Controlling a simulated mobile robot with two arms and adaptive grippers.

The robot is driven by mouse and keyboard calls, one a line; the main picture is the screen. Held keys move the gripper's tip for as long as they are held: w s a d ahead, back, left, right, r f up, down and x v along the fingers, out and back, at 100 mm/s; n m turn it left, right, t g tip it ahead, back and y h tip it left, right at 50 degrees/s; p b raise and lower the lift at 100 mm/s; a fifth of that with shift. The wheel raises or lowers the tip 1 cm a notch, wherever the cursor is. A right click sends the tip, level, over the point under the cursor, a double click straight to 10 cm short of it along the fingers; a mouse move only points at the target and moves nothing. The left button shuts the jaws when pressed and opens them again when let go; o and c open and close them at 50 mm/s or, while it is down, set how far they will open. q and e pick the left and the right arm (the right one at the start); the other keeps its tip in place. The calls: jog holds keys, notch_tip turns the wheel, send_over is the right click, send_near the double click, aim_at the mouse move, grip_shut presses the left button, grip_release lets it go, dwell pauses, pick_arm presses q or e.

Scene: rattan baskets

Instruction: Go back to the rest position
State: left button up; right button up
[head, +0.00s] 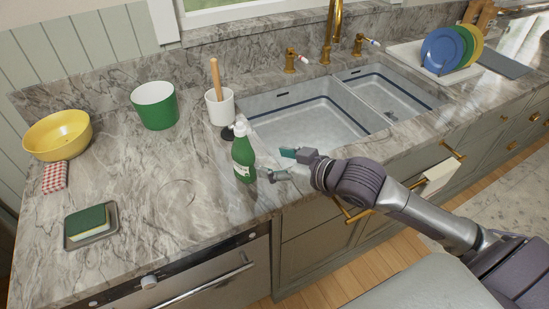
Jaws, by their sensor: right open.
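My right gripper (277,164) is open at the front edge of the counter, before the large sink basin. Its arm comes in from the lower right. The gripper holds nothing that I can see. My left gripper is out of view.
The marble counter holds a sponge on a tray (103,238), a yellow bowl (58,140), a checked cloth (55,177), a green pot (155,107) and a white crock (219,107). A double sink (300,112), gold faucet (333,30) and plate rack (432,72) lie beyond.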

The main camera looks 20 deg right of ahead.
jog(key=s+a+f+m+g+h, duration=0.1)
jog(key=s+f+m+g+h, duration=0.2)
jog(key=s+f, duration=0.75)
jog(key=s+f+g+h, duration=0.2)
jog(key=s+f+g, duration=0.45)
jog(key=s, duration=0.65)
jog(key=s+d+f+x, duration=0.1)
jog(key=s+x, duration=0.2)
jog(key=x, duration=1)
jog(key=s+x, duration=0.3)
jog(key=x, duration=0.9)
jog(key=s+d+f+g, duration=0.1)
jog(key=s+d+f, duration=0.2)
jog(key=s+f, duration=1.4)
jog(key=shift+s+g+h, duration=0.15)
jog(key=shift+g+h, duration=0.15)
jog(key=shift+g, duration=0.05)
